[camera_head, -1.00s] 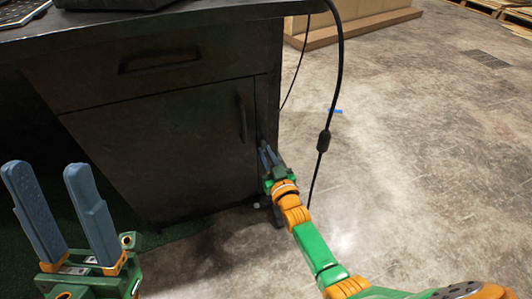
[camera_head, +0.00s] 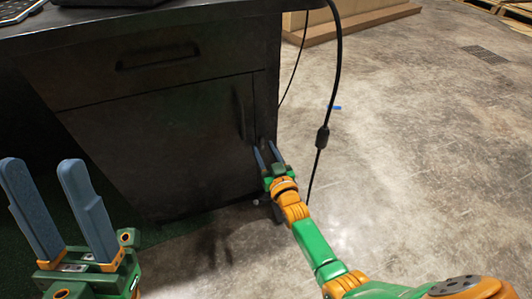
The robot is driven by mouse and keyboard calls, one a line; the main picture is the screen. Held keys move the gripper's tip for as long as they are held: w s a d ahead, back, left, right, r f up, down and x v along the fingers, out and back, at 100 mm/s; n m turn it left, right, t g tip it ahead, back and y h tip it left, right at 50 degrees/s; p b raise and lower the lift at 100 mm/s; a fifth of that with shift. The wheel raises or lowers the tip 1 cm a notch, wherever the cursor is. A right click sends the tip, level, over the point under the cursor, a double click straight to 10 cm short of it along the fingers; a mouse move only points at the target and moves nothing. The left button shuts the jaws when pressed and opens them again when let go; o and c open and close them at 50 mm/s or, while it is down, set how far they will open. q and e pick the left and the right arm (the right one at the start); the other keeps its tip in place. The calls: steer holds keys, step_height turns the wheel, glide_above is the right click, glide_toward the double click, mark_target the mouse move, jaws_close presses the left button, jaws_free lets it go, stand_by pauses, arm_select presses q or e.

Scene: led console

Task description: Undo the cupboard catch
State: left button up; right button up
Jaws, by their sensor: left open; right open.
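The dark cupboard (camera_head: 160,150) stands under the desk top, with its door shut and a vertical handle (camera_head: 239,115) near the door's right edge. The catch is too dark to make out; the area at the door's right edge is partly behind my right gripper. My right gripper (camera_head: 266,150) is open at the cupboard's right edge, just below and right of the handle, its blue fingers pointing up. I cannot tell whether it touches the cupboard. My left gripper (camera_head: 42,175) is open and empty at the lower left, in front of and apart from the cupboard.
A drawer with a handle (camera_head: 158,58) sits above the door. A black cable (camera_head: 336,80) with a thick lump hangs from the desk top (camera_head: 110,32) right of the cupboard, near my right arm. The concrete floor (camera_head: 420,150) on the right is mostly clear.

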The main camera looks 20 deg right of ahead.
mark_target(263, 146)
steer(key=shift+s+r+p, duration=0.1)
steer(key=shift+s+p, duration=0.55)
steer(key=shift+s, duration=0.3)
arm_select(q)
steer(key=w+d+f+n+g+y, duration=0.1)
steer(key=w+f+n+g+y, duration=0.1)
steer(key=w+f+g+y, duration=0.65)
arm_select(e)
steer(key=shift+s+d+p, duration=0.1)
steer(key=shift+s+p, duration=0.35)
steer(key=shift+s, duration=0.35)
arm_select(q)
steer(key=w+a+f+n+g+p, duration=0.1)
steer(key=w+f+g, duration=0.2)
steer(key=f, duration=0.7)
steer(key=shift+w+f+g, duration=0.3)
steer(key=shift+f+g, duration=0.1)
steer(key=shift+g, duration=0.05)
arm_select(e)
steer(key=s, duration=0.3)
steer(key=shift+s, duration=0.3)
arm_select(q)
steer(key=shift+y, duration=0.25)
